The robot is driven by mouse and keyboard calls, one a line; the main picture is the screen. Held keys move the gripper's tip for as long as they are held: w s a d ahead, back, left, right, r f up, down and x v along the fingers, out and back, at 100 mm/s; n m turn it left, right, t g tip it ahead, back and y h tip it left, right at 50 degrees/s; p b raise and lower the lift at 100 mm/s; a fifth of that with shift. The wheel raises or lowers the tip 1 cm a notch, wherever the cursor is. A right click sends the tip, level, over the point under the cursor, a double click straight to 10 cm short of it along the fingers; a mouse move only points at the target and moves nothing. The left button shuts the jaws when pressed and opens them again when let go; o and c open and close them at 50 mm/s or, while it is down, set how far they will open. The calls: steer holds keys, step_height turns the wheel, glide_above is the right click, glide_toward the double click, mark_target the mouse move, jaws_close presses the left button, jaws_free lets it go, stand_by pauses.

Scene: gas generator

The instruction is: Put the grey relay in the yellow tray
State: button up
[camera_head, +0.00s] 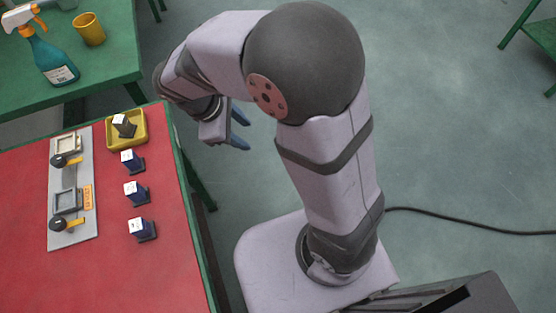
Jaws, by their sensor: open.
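The yellow tray (141,141) stands near the far right corner of the red table. A dark grey relay with a pale top (126,130) is in the tray and looks tilted. My gripper (242,131) has blue fingers held apart with nothing visible between them. It is to the right of the tray, past the table's edge in the picture, and apart from the relay.
A grey panel (86,177) with two square sockets and orange-yellow levers lies left. A green table (103,65) behind holds a spray bottle (48,58) and yellow cup (89,29).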

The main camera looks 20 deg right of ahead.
steer(key=s+d+f+m+g+y, duration=0.1)
steer(key=s+d+f+m+y, duration=0.1)
steer(key=s+d+m+y, duration=0.2)
steer(key=s+d+m, duration=0.3)
steer(key=s+m, duration=0.3)
steer(key=m, duration=0.3)
steer(key=shift+s+d+f+m, duration=0.3)
steer(key=shift+m, duration=0.1)
step_height(320, 180, up, 12)
steer(key=p, duration=1.2)
steer(key=shift+r, duration=0.25)
